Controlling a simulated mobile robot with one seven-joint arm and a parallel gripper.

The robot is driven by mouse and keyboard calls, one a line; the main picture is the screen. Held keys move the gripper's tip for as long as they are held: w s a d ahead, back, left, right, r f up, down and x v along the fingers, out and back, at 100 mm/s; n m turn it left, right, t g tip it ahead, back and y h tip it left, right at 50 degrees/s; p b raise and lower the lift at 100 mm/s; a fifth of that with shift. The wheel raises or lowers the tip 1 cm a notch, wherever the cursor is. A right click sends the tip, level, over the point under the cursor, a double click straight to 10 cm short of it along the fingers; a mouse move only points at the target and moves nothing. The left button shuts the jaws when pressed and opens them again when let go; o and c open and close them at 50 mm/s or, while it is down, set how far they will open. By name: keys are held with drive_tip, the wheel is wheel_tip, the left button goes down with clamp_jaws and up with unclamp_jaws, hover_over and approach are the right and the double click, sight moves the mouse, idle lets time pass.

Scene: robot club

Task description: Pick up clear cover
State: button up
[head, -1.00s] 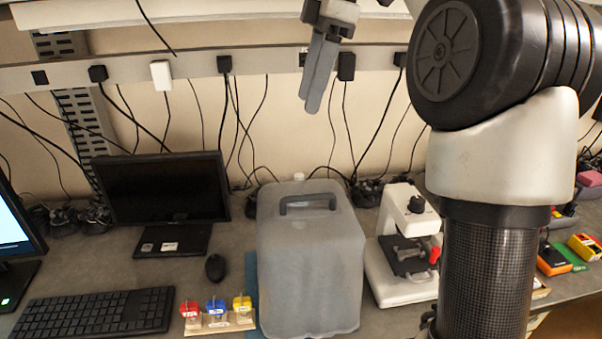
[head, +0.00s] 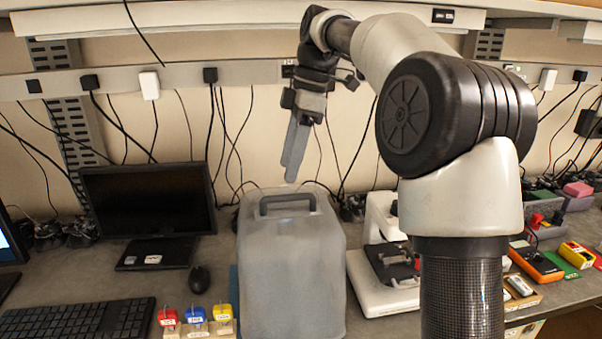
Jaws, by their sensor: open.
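The clear cover (head: 290,265) is a translucent grey box-shaped hood with a dark handle (head: 287,203) on its top. It stands upright on the bench in the middle of the head view. My gripper (head: 293,166) hangs above the cover, fingers pointing down, with the tips seen just above the handle. It appears apart from the handle and holds nothing. The fingers overlap from this angle, with a narrow gap between them. How far the gripper is in front of or behind the handle is hard to tell.
A white microscope (head: 385,260) stands close to the right of the cover. A rack of red, blue and yellow pieces (head: 197,325) sits at its front left. A monitor (head: 148,205), mouse (head: 199,279) and keyboard (head: 80,320) are further left. Cables hang along the wall behind.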

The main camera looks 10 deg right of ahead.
drive_tip(key=shift+a+f, duration=0.2)
drive_tip(key=shift+f, duration=0.1)
drive_tip(key=shift+c, duration=1.1)
drive_tip(key=s+r+h, duration=0.1)
drive_tip(key=r, duration=0.1)
drive_tip(key=s+a+r+t+p, duration=0.1)
drive_tip(key=r, duration=0.2)
drive_tip(key=s+a+r+t+h+p, duration=0.1)
drive_tip(key=r, duration=0.2)
drive_tip(key=shift+s+r+h, duration=0.1)
drive_tip(key=shift+s+h, duration=0.05)
drive_tip(key=shift+h, duration=0.15)
drive_tip(key=c, duration=0.5)
drive_tip(key=b, duration=0.2)
approach(284, 196)
drive_tip(key=f, duration=0.2)
drive_tip(key=w+f, duration=0.1)
drive_tip(key=f, duration=0.2)
drive_tip(key=shift+a+f, duration=0.15)
drive_tip(key=shift+a, duration=0.1)
drive_tip(key=shift+c, duration=0.2)
drive_tip(key=shift+w+d+f, duration=0.1)
drive_tip(key=shift+w+f, duration=0.05)
drive_tip(key=shift+f, duration=0.7)
drive_tip(key=shift+w+f, duration=0.2)
drive_tip(key=shift+f, duration=0.7)
drive_tip(key=shift+w+d+f, duration=0.1)
drive_tip(key=shift+w+f, duration=0.05)
drive_tip(key=shift+f, duration=0.7)
